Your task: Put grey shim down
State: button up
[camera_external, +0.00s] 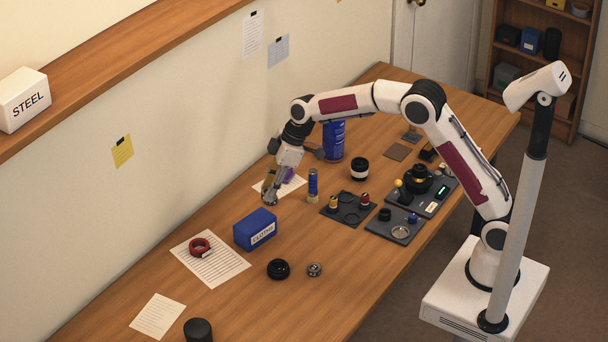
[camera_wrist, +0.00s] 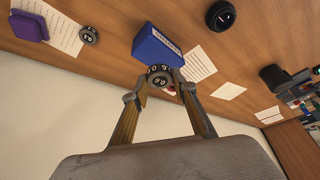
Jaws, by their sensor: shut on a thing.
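My gripper (camera_external: 270,199) is low over the wall side of the table, between the blue box and the sheet under the purple block. In the wrist view its fingers (camera_wrist: 160,88) are shut on a small dark grey round piece with white marks, which I take for the grey shim (camera_wrist: 159,77). The blue box (camera_wrist: 157,45) is behind the held piece in that view. I cannot tell the gap to the table. A similar grey round piece (camera_wrist: 89,34) lies by the sheet with the purple block (camera_wrist: 28,25).
The blue box (camera_external: 255,229) stands close to my gripper. A blue-and-brass cylinder (camera_external: 312,185) and a tall blue can (camera_external: 333,141) stand to the right. A red ring (camera_external: 200,247) lies on paper; a black ring (camera_external: 278,269) and small grey ring (camera_external: 314,269) lie nearer the front.

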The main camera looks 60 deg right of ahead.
aim_at(266, 219)
jog(key=shift+f, duration=1.5)
jog(key=shift+f, duration=2.5)
jog(key=shift+f, duration=0.1)
jog(key=o, duration=1.1)
jog(key=v, duration=1.2)
